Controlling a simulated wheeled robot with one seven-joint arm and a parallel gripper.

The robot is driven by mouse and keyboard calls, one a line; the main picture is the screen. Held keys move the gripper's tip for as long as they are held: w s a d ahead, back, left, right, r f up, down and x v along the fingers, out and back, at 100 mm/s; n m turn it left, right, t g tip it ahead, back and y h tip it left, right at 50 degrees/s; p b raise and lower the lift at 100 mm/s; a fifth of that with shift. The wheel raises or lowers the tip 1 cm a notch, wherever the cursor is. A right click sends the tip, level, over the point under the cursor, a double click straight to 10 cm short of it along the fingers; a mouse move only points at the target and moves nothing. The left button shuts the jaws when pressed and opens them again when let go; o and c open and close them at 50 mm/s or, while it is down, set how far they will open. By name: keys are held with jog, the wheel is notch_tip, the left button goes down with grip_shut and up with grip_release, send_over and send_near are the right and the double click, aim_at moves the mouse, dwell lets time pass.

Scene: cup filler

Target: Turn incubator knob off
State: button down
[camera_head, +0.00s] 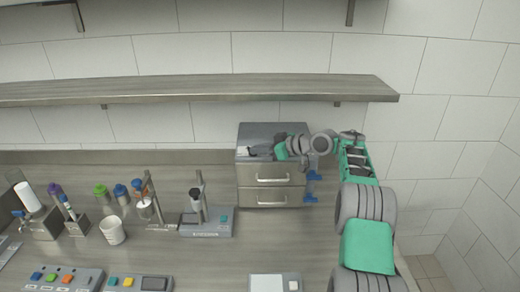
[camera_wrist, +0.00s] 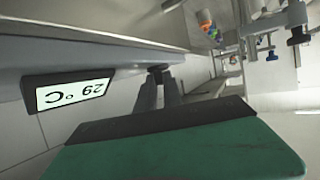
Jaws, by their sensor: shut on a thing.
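The incubator seems to be the grey metal box with two handled drawers (camera_head: 272,196), standing at the back of the bench. In the wrist view its display (camera_wrist: 70,92) appears upside down and reads 29 °C. My gripper (camera_head: 258,151) is at the upper part of the box, reaching in from the right. In the wrist view my gripper (camera_wrist: 160,85) is shut on a small dark knob (camera_wrist: 158,70) on the same panel as the display. The fingers partly cover the knob, and its setting cannot be read. The knob is hidden in the head view.
Blue clamps (camera_head: 313,177) stick out at the box's right side, close under my arm. A shelf (camera_head: 200,90) runs above. A stand device (camera_head: 207,222), a white cup (camera_head: 112,230) and several bottles stand to the left. Button panels (camera_head: 60,279) line the front.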

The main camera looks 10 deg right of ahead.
jog(key=c, duration=1.7)
grip_release()
jog(key=shift+a, duration=0.15)
jog(key=shift+o, duration=1.1)
jog(key=b+v, duration=0.2)
jog(key=v, duration=0.6)
jog(key=shift+w, duration=0.15)
